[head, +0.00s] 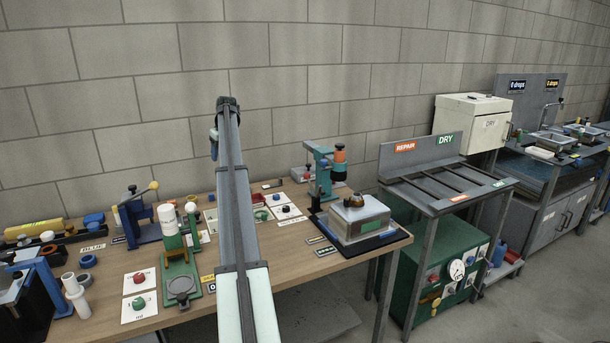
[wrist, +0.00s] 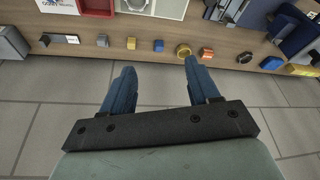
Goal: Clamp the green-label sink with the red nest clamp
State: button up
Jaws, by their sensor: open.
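I cannot tell whether this is the green-label sink. Behind it stands a teal clamp-like stand (head: 322,176) with an orange-red part; I cannot tell whether it is the red nest clamp. In the wrist view my gripper (wrist: 158,68) is open and empty, its two blue fingers apart over the grey floor, short of the bench edge. In the head view its fingers cannot be made out.
A blue press (head: 140,222), a green stand (head: 180,275) and cards with red and green knobs are on the left. A grey rack (head: 450,180) marked REPAIR and DRY stands right, past a gap.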

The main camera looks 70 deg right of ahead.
jog(key=s+d+f+m+g, duration=0.1)
jog(key=s+d+m+g, duration=0.15)
jog(key=s+d, duration=0.9)
jog(key=s+d+f+m+g, duration=0.1)
jog(key=s+d+g, duration=0.2)
jog(key=s+d, duration=0.8)
jog(key=shift+n+h, duration=0.25)
jog(key=shift+h, duration=0.15)
jog(key=s+f, duration=0.1)
jog(key=f, duration=0.3)
jog(key=s+f, duration=0.2)
jog(key=f, duration=0.2)
jog(key=s+f, duration=0.1)
jog(key=f, duration=0.3)
jog(key=shift+s+a+f, duration=0.15)
jog(key=shift+s+a, duration=0.05)
jog(key=shift+s, duration=0.2)
grip_shut()
jog(key=shift+t, duration=0.25)
